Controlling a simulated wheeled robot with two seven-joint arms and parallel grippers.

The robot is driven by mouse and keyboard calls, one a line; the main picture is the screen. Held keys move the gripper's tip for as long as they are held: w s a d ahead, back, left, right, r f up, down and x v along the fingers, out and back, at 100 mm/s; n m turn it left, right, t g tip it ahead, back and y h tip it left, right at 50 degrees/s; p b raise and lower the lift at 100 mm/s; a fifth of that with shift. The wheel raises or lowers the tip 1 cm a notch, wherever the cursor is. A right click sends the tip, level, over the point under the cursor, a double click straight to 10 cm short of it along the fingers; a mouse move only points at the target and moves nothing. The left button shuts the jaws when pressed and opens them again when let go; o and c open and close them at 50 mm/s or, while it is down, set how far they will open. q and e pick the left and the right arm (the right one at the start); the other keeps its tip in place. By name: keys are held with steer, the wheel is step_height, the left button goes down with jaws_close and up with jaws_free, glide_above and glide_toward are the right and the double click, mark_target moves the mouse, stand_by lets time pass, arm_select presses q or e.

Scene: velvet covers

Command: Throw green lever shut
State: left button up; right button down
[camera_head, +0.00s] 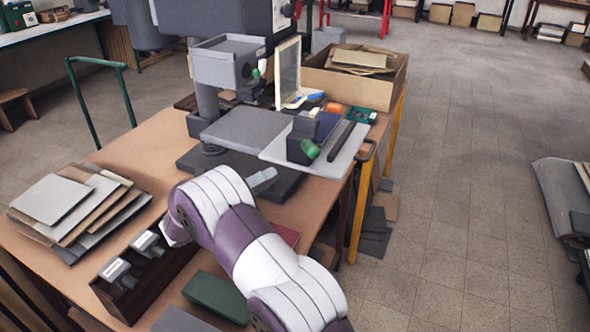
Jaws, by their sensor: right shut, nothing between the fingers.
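A green lever (310,149) sticks out from the front of a dark clamp block (300,138) on a pale grey plate at the table's right edge. A second, smaller green knob (256,73) is on the grey press head further back. It is too small to tell its setting. My right gripper (173,235) shows only as a small pale tip beyond the purple and white arm, shut and empty. It is left of and nearer than the clamp, well apart from the green lever. My left gripper is not in view.
A dark tray (147,270) with two metal-headed tools stands at front left, beside stacked boards (70,208). A green box (216,296) lies near my arm. The grey press (229,62) and a cardboard box (355,78) stand behind. Open floor (455,190) lies right of the table.

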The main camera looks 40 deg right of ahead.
mark_target(309, 147)
steer(key=x, duration=0.7)
steer(key=shift+d+p, duration=0.25)
steer(key=shift+p, duration=0.15)
steer(key=shift+r, duration=0.1)
